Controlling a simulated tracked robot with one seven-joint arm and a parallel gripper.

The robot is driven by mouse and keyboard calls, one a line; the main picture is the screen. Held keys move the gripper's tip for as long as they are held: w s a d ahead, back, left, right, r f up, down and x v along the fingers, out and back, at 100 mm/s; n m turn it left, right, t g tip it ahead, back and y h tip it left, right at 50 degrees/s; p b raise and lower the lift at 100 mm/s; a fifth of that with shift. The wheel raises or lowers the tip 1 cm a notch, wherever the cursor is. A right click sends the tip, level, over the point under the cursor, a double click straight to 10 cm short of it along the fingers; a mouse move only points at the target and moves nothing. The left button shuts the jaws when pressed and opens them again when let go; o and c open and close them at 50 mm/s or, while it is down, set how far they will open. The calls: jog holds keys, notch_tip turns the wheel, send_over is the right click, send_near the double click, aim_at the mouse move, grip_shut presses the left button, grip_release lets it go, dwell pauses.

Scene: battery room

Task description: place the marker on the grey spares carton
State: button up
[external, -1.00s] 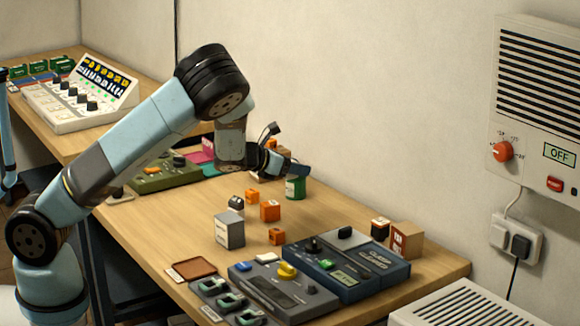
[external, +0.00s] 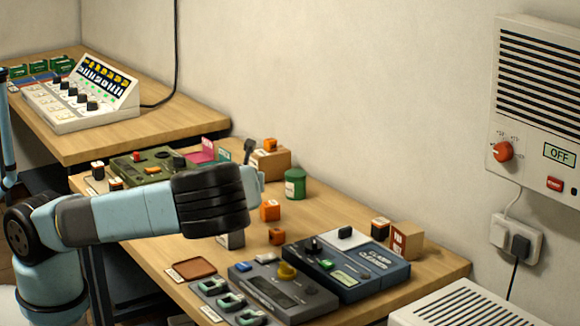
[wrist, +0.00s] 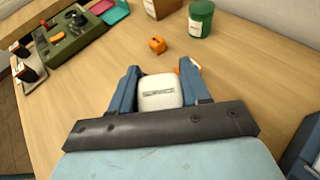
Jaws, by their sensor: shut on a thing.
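My gripper (wrist: 157,88) is shut on a white block with rounded corners, lettered SERVICE, which I take to be the marker (wrist: 160,95). One blue finger is on each side of it.
Orange cubes (external: 270,210) stand close by, one near my right finger. A green tin (external: 294,184) and a brown box (external: 270,162) stand behind. A dark blue panel (external: 348,268) lies at the right, a rust-coloured tray (external: 192,268) at the front, an olive panel (external: 140,165) at the left.

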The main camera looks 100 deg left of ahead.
jog(key=s+d+r+n+g+h, duration=0.1)
jog(key=s+d+r+n+g, duration=0.2)
jog(key=s+d+r+g, duration=0.15)
jog(key=shift+t, duration=0.45)
jog(key=shift+w+d+f, duration=0.1)
jog(key=shift+d+f, duration=0.05)
jog(key=shift+f, duration=2.1)
jog(key=shift+w+d+f, duration=0.1)
jog(key=shift+d+f, duration=0.05)
jog(key=shift+f, duration=2.05)
jog(key=o, duration=1)
jog(key=shift+o, duration=0.2)
jog(key=v, duration=1.2)
